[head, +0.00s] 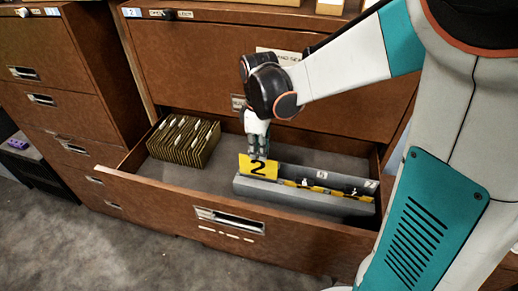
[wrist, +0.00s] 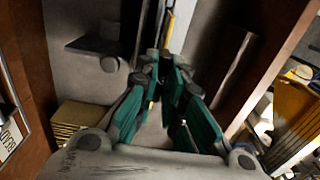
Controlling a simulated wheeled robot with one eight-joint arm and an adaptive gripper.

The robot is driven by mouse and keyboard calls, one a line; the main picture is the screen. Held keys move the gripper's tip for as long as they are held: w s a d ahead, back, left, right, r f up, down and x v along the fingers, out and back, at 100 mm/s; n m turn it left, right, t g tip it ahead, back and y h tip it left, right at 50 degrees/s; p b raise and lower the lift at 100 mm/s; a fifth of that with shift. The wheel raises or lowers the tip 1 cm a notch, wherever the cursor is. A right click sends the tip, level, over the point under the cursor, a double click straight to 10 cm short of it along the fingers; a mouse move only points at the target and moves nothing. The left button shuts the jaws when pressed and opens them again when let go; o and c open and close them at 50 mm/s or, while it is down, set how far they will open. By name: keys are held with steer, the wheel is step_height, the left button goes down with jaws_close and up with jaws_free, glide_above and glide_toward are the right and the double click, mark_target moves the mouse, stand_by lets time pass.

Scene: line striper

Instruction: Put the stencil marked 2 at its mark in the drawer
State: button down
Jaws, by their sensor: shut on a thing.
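The yellow stencil marked 2 (head: 258,167) is upright, its black number facing the head view. My gripper (head: 258,154) is shut on its top edge from above. The stencil is over the left end of a long grey holder (head: 300,197) in the open drawer (head: 150,192); I cannot tell whether its lower edge touches the holder. Other yellow and black pieces (head: 318,187) show low in the holder, with small white labels behind. In the wrist view my green-padded gripper (wrist: 166,68) is closed together, and a thin yellow edge (wrist: 169,28) shows beyond it.
A block of olive hanging folders (head: 184,141) fills the drawer's left rear. Bare drawer floor lies between it and the holder. The cabinet face (head: 210,60) rises close behind my gripper. A second cabinet (head: 55,100) stands at left, its drawers shut.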

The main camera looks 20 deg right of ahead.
steer(key=shift+f+b, duration=3.45)
steer(key=shift+f, duration=0.3)
stand_by(1.2)
steer(key=c, duration=1.6)
jaws_free()
steer(key=shift+o, duration=1.3)
steer(key=shift+r, duration=0.1)
steer(key=shift+r+p, duration=2.2)
steer(key=shift+r, duration=1.3)
steer(key=shift+f, duration=0.1)
